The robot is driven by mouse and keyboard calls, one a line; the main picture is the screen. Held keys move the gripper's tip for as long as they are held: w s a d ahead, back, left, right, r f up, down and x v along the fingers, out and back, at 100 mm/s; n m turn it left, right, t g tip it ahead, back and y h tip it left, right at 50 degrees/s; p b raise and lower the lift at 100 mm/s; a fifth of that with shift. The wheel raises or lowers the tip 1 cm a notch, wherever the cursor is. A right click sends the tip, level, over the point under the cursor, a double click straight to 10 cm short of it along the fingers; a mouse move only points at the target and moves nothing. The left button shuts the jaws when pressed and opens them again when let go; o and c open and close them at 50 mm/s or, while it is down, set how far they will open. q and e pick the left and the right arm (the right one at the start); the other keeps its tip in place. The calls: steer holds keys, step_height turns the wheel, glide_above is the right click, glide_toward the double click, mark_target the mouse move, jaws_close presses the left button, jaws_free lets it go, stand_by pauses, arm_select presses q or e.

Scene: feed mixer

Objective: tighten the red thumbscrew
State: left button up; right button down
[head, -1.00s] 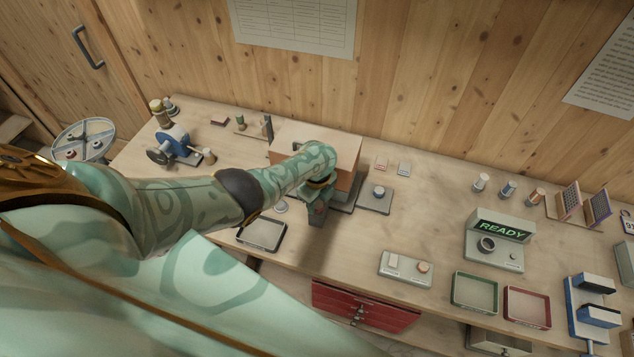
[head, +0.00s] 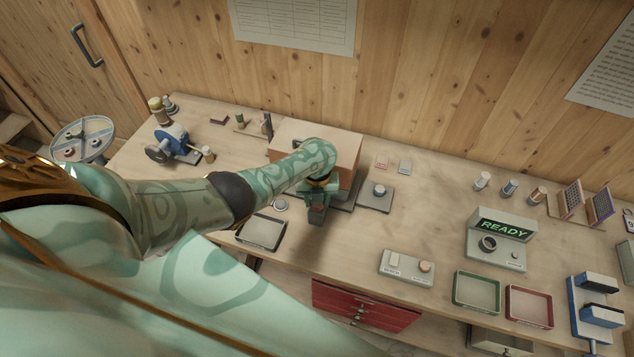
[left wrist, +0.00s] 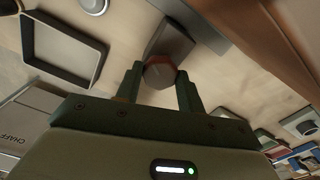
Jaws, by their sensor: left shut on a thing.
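The red thumbscrew (left wrist: 159,74) shows in the left wrist view as a faceted red rim with a grey-brown face, at the end of a grey block (left wrist: 172,42). My left gripper (left wrist: 159,78) has one finger on each side of it and is shut on it. In the head view my left gripper (head: 317,206) points down in front of the wooden box, and a bit of red shows at its fingers. The hand and forearm hide most of the block there. My right gripper is in neither view.
A wooden box (head: 335,147) stands right behind the hand. A dark-rimmed tray (head: 262,232) lies to the left, and a plate with a round knob (head: 378,192) to the right. The bench between the hand and the READY device (head: 500,240) is mostly bare.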

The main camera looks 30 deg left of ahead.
arm_select(q)
steer(key=shift+d+m, duration=0.1)
steer(key=shift+m, duration=0.4)
steer(key=o, duration=1)
steer(key=shift+c, duration=0.2)
step_height(320, 180, up, 16)
steer(key=p, duration=0.6)
steer(key=shift+r, duration=0.15)
